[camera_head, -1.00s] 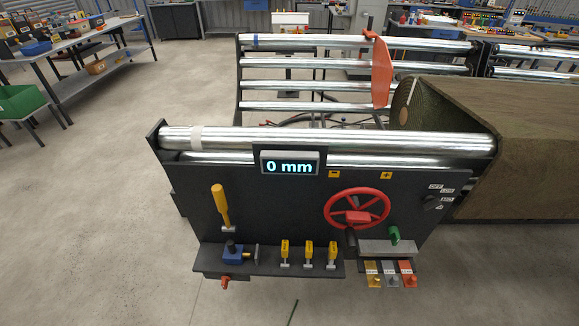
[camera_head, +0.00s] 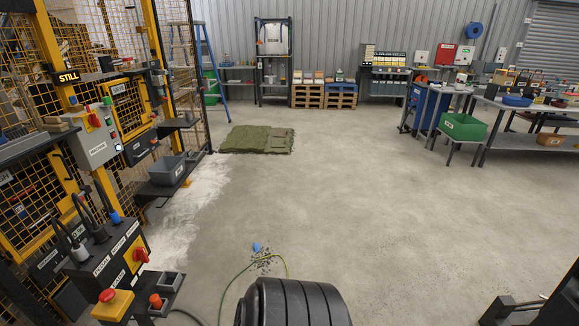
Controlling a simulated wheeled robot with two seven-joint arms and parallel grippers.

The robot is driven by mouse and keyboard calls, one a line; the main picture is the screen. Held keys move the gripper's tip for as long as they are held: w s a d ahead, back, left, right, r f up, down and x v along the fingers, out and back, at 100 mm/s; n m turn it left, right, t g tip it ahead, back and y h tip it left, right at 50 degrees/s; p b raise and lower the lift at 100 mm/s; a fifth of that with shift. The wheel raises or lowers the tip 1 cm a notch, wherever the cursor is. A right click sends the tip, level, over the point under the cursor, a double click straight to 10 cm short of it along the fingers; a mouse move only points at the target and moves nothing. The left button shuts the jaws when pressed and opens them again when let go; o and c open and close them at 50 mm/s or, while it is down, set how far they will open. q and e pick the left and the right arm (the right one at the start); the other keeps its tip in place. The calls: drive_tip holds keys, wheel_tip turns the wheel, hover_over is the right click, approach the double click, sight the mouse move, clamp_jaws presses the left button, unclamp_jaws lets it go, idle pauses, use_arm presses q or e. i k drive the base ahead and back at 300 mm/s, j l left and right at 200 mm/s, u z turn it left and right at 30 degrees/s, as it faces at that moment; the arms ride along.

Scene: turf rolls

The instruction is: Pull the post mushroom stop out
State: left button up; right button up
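A red mushroom stop (camera_head: 107,295) on a yellow box is at the lower left, on the front of a dark control post (camera_head: 100,262). I cannot tell whether its head is pressed in or out. The post's sloped top carries white lettering, several dark levers and a red knob on a yellow plate (camera_head: 138,255). Another red knob (camera_head: 93,120) sits higher, on a grey box (camera_head: 96,140) on the yellow fence.
A yellow mesh fence (camera_head: 75,180) with a lit "STILL" sign (camera_head: 68,77) stands behind the post. An orange-red knob (camera_head: 156,301) sits beside the post. The middle floor is clear.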

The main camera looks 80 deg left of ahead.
sight(107, 295)
drive_tip(key=u, duration=0.45)
drive_tip(key=l+u, duration=0.15)
drive_tip(key=u, duration=0.8)
drive_tip(key=k+u, duration=0.1)
drive_tip(key=u, duration=0.35)
drive_tip(key=l+u, duration=0.1)
drive_tip(key=u, duration=0.4)
drive_tip(key=k+u, duration=0.1)
drive_tip(key=u, duration=0.85)
drive_tip(key=k+j+u, duration=0.4)
drive_tip(key=k+l, duration=0.05)
drive_tip(key=k, duration=0.05)
